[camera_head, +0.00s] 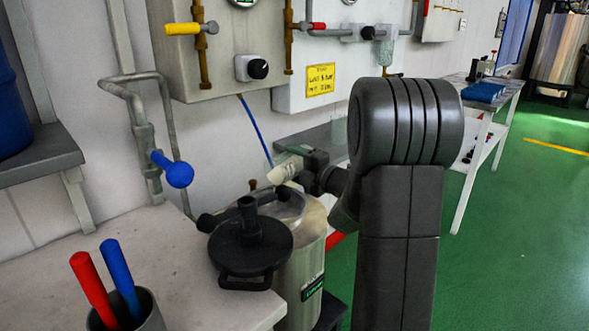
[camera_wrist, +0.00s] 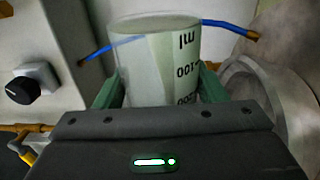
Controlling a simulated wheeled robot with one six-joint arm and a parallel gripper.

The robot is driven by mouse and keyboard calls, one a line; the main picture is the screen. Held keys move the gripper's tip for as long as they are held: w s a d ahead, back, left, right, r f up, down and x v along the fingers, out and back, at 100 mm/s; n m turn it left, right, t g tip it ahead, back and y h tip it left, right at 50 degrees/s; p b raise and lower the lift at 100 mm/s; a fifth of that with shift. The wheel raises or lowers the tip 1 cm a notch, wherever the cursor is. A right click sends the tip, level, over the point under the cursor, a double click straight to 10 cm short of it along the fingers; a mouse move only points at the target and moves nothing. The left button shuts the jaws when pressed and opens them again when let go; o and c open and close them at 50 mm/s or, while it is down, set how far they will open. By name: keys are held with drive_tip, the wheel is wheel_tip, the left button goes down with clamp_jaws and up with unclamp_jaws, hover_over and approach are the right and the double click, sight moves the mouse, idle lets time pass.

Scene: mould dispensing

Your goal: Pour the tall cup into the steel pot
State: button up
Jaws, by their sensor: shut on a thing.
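The tall cup (camera_wrist: 150,65) is pale and translucent with black printed marks. My gripper (camera_wrist: 158,88) is shut on it, with a green finger on each side. In the head view the cup (camera_head: 285,169) is small and pale, tipped over to the lower left above the steel pot (camera_head: 305,262). My gripper (camera_head: 305,160) is partly hidden by my dark arm there. I cannot tell how much is in the cup or whether anything is flowing out. The pot's inside is mostly hidden.
A black lid (camera_head: 250,247) with a knob sits at the pot's near left. A holder (camera_head: 148,315) with red and blue handles stands on the pale bench (camera_head: 55,270). A pipe with a blue knob (camera_head: 180,174) is left of the pot. Green floor is clear at right.

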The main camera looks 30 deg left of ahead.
drive_tip(key=shift+s+a+r+n+b, duration=0.1)
drive_tip(key=shift+s+r+n+b, duration=0.3)
drive_tip(key=shift+n+b, duration=0.65)
drive_tip(key=shift+w+n+b, duration=0.1)
drive_tip(key=shift+n+b, duration=0.15)
drive_tip(key=shift+b, duration=0.85)
drive_tip(key=shift+r, duration=0.1)
idle(5.8)
